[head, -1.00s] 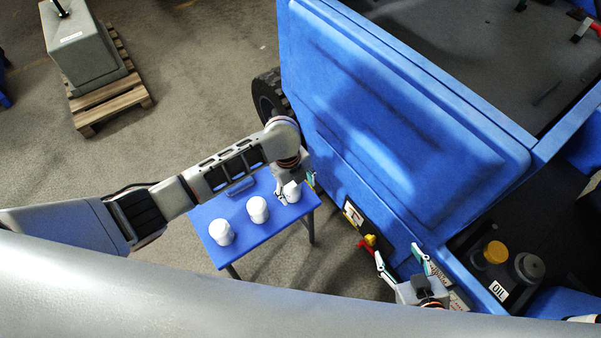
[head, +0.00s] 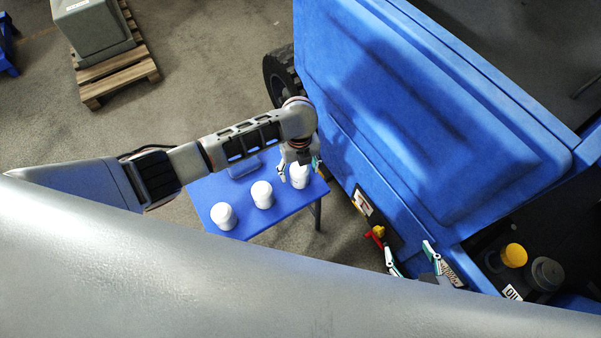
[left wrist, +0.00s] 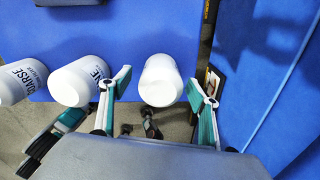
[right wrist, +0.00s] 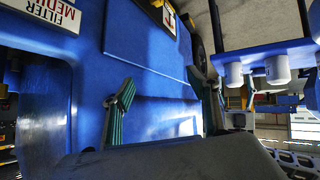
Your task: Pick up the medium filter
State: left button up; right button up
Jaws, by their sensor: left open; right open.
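Three white filters stand in a row on a small blue table (head: 236,229). In the left wrist view one filter is lettered COARSE (left wrist: 22,80), and the middle one shows "NE" (left wrist: 82,82). The third filter (head: 299,180), at the table's right end, shows no lettering; it also appears in the left wrist view (left wrist: 161,82). My left gripper (head: 299,168) is open over this third filter, with a finger on either side and gaps visible in the left wrist view. My right gripper (head: 409,252) is open and empty beside the blue machine; its fingers show in the right wrist view (right wrist: 162,90).
The large blue machine (head: 420,120) stands close to the table's right end. A label reading FILTER MEDIUM (right wrist: 55,12) is on its side. A yellow cap (head: 514,255) and a grey cap (head: 547,273) are at the right. A pallet (head: 118,77) stands far left on open floor.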

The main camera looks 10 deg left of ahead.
pick_arm(q)
jog(key=shift+w, duration=0.1)
jog(key=c, duration=1.4)
jog(key=shift+r, duration=0.1)
